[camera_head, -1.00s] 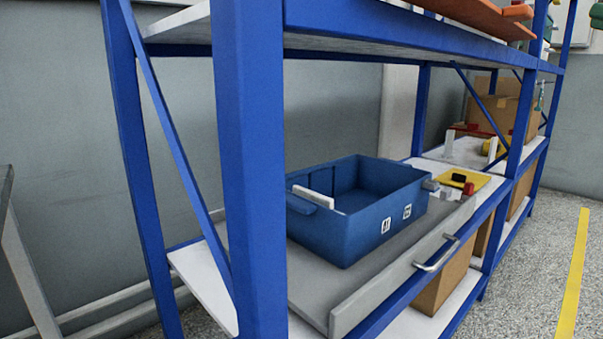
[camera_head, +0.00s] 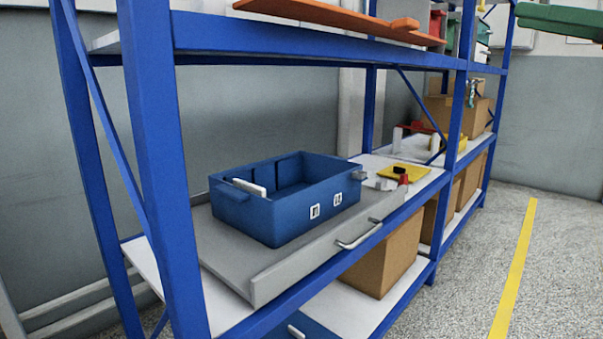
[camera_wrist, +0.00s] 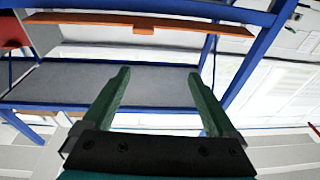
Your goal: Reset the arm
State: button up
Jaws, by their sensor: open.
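My gripper (camera_wrist: 162,95) shows in the wrist view with its two green fingers spread wide apart and nothing between them. Beyond the fingers are a blue shelf frame and a grey panel. In the head view a green part at the upper right edge (camera_head: 560,20) looks like my gripper's fingers, held high and clear of the shelf. Its base and the rest of my arm are out of that view.
A blue rack (camera_head: 158,150) holds a blue bin (camera_head: 275,222) on a grey tray with a handle (camera_head: 360,236). An orange board (camera_head: 330,17) lies on the upper shelf. Cardboard boxes (camera_head: 385,262) stand below. The floor right of the rack, with a yellow line (camera_head: 515,270), is clear.

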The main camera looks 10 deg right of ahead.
jog(key=w+a+f+g+h+p, duration=0.1)
jog(key=a+f+g+p, duration=0.15)
jog(key=a, duration=0.75)
jog(key=w+a+f+g+h+p, duration=0.1)
jog(key=a+g, duration=0.2)
jog(key=a, duration=0.8)
jog(key=a+f+g+h+p, duration=0.2)
jog(key=a+f+g+h, duration=0.15)
jog(key=a+f, duration=0.8)
jog(key=s+f+m+g+h+p, duration=0.1)
jog(key=s+f+m+g+h, duration=0.15)
jog(key=f, duration=0.65)
jog(key=s+f+m+g+h+p, duration=0.1)
jog(key=s+f+g+h+p, duration=0.15)
jog(key=f, duration=0.75)
jog(key=s+d+f+m+g+h, duration=0.1)
jog(key=s+d+f+m, duration=0.1)
jog(key=s+f, duration=0.4)
jog(key=s+d+f+m+g+h+p, duration=0.1)
jog(key=s+d+f+m+g, duration=0.1)
jog(key=s+d+f, duration=0.3)
notch_tip(320, 180, down, 2)
jog(key=shift+s+d+f, duration=0.2)
jog(key=shift+s+f, duration=0.05)
jog(key=shift+s, duration=0.7)
